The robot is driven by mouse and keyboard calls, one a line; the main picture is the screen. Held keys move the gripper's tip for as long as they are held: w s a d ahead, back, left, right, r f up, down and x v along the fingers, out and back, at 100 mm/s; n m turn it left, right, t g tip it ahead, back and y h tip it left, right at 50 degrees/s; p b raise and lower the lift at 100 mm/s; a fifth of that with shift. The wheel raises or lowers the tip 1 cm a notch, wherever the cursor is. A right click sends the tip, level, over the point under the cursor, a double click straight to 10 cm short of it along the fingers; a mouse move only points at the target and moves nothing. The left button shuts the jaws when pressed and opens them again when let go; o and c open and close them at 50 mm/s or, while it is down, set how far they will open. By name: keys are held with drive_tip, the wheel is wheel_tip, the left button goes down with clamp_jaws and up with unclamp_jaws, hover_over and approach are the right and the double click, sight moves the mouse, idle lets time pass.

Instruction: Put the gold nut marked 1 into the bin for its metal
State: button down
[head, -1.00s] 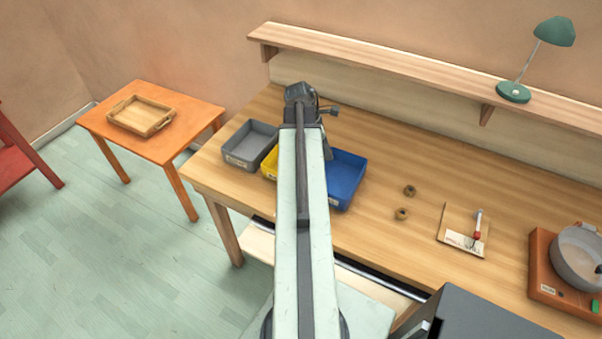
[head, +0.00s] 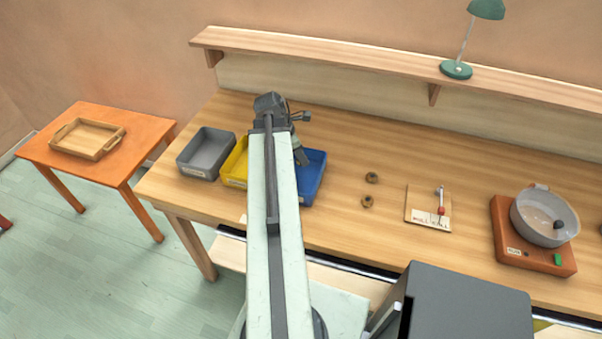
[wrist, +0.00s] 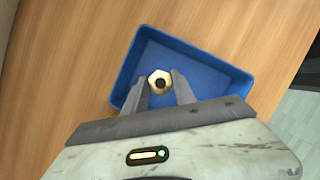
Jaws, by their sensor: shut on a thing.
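In the wrist view, my gripper (wrist: 160,84) is shut on a gold hex nut (wrist: 153,84) with a dark hole. No number can be read on it. The nut is seen over the blue bin (wrist: 205,60); its height above the bin floor is hard to tell. In the head view, my gripper (head: 301,157) is at the back left part of the blue bin (head: 312,186), and the nut is hidden. Left of it stand a yellow bin (head: 234,170), partly behind my arm, and a grey bin (head: 203,160). Their labels are too small to read.
Two brownish nuts (head: 372,177) (head: 367,201) lie on the wooden bench right of the blue bin. Farther right are a board with a small tool (head: 420,205) and an orange device with a bowl (head: 505,240). A shelf with a green lamp (head: 457,70) runs behind.

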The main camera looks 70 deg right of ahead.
sight(298, 163)
wheel_tip(298, 163, down, 6)
drive_tip(key=b, duration=0.4)
drive_tip(key=shift+r, duration=0.25)
drive_tip(key=shift+f, duration=0.15)
drive_tip(key=c, duration=1)
unclamp_jaws()
drive_tip(key=shift+r+p, duration=0.35)
drive_tip(key=shift+r, duration=0.15)
drive_tip(key=p+v, duration=1)
drive_tip(key=v, duration=0.1)
drive_tip(key=shift+w+a+r, duration=0.1)
drive_tip(key=shift+w, duration=0.05)
